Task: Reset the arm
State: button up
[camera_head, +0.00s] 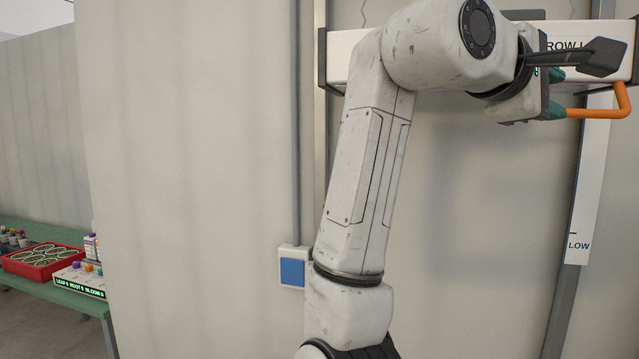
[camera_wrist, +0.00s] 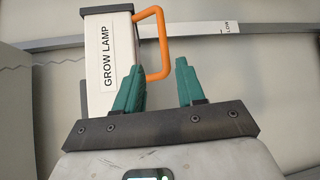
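My gripper (camera_head: 560,92) is at the upper right of the head view, close in front of the white grow lamp box (camera_head: 344,55). In the wrist view the two green fingers of my gripper (camera_wrist: 161,66) stand apart with a clear gap. The lamp (camera_wrist: 108,60) lies beyond the left finger, marked GROW LAMP. Its orange handle (camera_wrist: 164,40) reaches down to between the fingers, seemingly beyond the tips; I cannot tell how far. The handle (camera_head: 600,112) also shows beside the fingers in the head view. My arm is raised and bent, hiding part of the lamp.
A pale wall panel (camera_head: 190,150) stands behind. A white strip marked LOW (camera_head: 590,190) hangs below the lamp. At the left, a green bench (camera_head: 88,299) holds a red tray (camera_head: 35,272) and a bottle (camera_head: 90,247).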

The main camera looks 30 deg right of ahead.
jog(key=w+f+n+t+y, duration=0.15)
jog(key=w+f, duration=0.35)
jog(key=f, duration=0.5)
jog(key=w+f+t, duration=0.3)
jog(key=w+f, duration=0.2)
jog(key=f, duration=0.4)
jog(key=w+a+f+t+y+b, duration=0.1)
jog(key=a+f+y, duration=0.15)
jog(key=f, duration=0.95)
jog(key=w+a+f+t+y, duration=0.1)
jog(key=a+f+t+y, duration=0.15)
jog(key=f, duration=1.05)
jog(key=s+a+f+g+y, duration=0.1)
jog(key=s+a+f+y, duration=0.2)
jog(key=f, duration=0.6)
jog(key=s+a+f+g+y, duration=0.1)
jog(key=s+a+f+y, duration=0.15)
jog(key=s+f, duration=0.5)
jog(key=s+a+f+m+g+y+b, duration=0.1)
jog(key=s+a+f+m+g+y, duration=0.2)
jog(key=s+a+f, duration=0.7)
jog(key=s+f+y, duration=0.1)
jog(key=s+f, duration=0.2)
jog(key=s, duration=0.1)
jog(key=shift+s+f+g, duration=0.15)
jog(key=shift+f+g, duration=0.05)
jog(key=shift+g, duration=0.1)
